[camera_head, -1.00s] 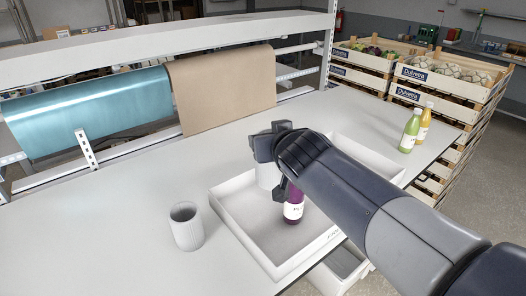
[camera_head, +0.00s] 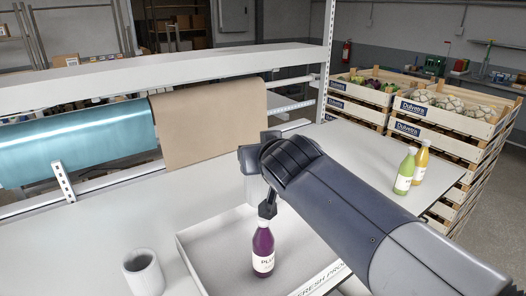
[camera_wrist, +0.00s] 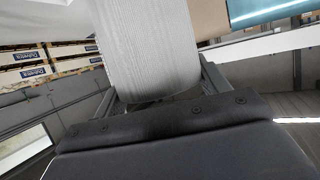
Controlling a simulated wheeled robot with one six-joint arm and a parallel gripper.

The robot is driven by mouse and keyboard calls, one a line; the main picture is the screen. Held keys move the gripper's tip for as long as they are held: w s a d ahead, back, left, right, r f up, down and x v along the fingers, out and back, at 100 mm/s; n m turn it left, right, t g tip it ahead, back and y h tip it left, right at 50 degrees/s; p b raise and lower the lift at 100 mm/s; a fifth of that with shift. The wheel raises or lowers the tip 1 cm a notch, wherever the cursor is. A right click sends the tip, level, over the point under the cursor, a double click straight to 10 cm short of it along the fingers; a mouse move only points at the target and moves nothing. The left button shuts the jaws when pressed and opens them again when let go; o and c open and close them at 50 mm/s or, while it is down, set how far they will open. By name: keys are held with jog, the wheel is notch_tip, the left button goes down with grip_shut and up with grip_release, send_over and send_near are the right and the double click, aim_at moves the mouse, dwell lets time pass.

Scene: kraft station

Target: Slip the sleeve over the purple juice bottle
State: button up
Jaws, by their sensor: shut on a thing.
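The purple juice bottle (camera_head: 263,252) stands upright in the white tray (camera_head: 196,262), with a white label facing the head camera. My gripper (camera_head: 262,188) is shut on a pale grey ribbed sleeve (camera_head: 254,188). The held sleeve also fills the upper middle of the wrist view (camera_wrist: 148,50), between the fingers. In the head view, the held sleeve is above the bottle and partly hidden by my gripper. A dark finger overlaps the bottle's top, so I cannot tell whether the sleeve lines up with it. The bottle's body is bare.
Another pale ribbed sleeve (camera_head: 143,273) stands on the table, left of the tray. A green bottle (camera_head: 405,172) and a yellow bottle (camera_head: 421,161) stand at the right. Rolls of teal film (camera_head: 75,140) and brown paper (camera_head: 210,122) hang behind. Stacked crates (camera_head: 420,132) stand beyond the table.

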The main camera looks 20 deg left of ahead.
jog(key=b, duration=0.4)
send_over(265, 236)
jog(key=w, duration=0.2)
jog(key=shift+f, duration=2.6)
jog(key=f+b, duration=1.2)
jog(key=a+f+b, duration=0.1)
jog(key=f+b, duration=0.4)
jog(key=b, duration=0.2)
jog(key=shift+s+f, duration=0.2)
jog(key=shift+f, duration=0.2)
jog(key=o, duration=0.7)
jog(key=shift+o, duration=0.2)
jog(key=shift+d, duration=0.1)
jog(key=v, duration=1)
jog(key=shift+s+r, duration=0.25)
jog(key=shift+s, duration=0.05)
jog(key=shift+w, duration=0.1)
